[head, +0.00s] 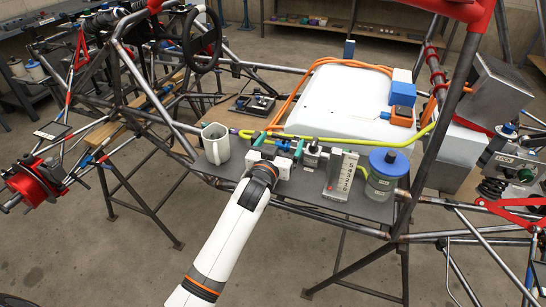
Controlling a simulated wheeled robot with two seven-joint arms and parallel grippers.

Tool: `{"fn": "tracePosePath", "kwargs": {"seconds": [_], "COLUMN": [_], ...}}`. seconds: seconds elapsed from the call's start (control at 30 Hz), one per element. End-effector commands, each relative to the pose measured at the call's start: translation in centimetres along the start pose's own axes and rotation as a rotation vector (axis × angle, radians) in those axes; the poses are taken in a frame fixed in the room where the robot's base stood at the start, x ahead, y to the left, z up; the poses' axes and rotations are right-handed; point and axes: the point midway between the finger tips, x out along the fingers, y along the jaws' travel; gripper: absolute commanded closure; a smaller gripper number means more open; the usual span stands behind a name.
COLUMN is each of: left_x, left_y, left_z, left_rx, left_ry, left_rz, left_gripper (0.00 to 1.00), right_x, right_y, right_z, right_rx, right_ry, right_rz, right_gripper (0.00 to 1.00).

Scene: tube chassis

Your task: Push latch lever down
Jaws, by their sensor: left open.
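My left gripper (279,143) reaches in from the bottom centre, over the dark shelf plate (350,205) on the tube chassis. Its two teal-tipped fingers are apart and nothing shows between them. A small grey latch-like fitting (312,156) with a dark top stands just right of the gripper. I cannot make out clearly which part is the latch lever, and the gripper partly hides the area. I cannot tell whether the gripper touches the fitting. My right gripper is not in view.
A light mug (215,143) stands left of the gripper. A numbered grey block (341,176) and a blue-lidded jar (384,172) stand to the right. Yellow and orange hoses (300,95) run behind, beside a white panel (345,97). Chassis tubes (430,130) rise at the right.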

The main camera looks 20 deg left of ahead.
Motion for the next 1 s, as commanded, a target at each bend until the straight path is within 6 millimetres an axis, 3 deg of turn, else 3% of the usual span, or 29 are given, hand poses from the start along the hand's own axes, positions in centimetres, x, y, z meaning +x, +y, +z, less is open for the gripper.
{"fn": "tracePosePath", "kwargs": {"seconds": [0.2,0.4,1.0], "left_x": [-4.5,-6.8,-7.2], "left_y": [0.0,0.0,0.0], "left_z": [-0.1,-0.1,0.0], "left_rx": [-0.001,-0.002,-0.001], "left_ry": [0.000,0.001,0.000], "left_rz": [-0.001,0.000,0.000], "left_gripper": [0.11,0.11,0.11], "right_x": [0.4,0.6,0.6], "right_y": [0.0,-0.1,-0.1], "right_z": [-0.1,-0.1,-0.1], "right_rx": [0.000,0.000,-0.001], "right_ry": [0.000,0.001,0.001], "right_rz": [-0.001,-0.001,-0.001], "right_gripper": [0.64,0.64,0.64]}}
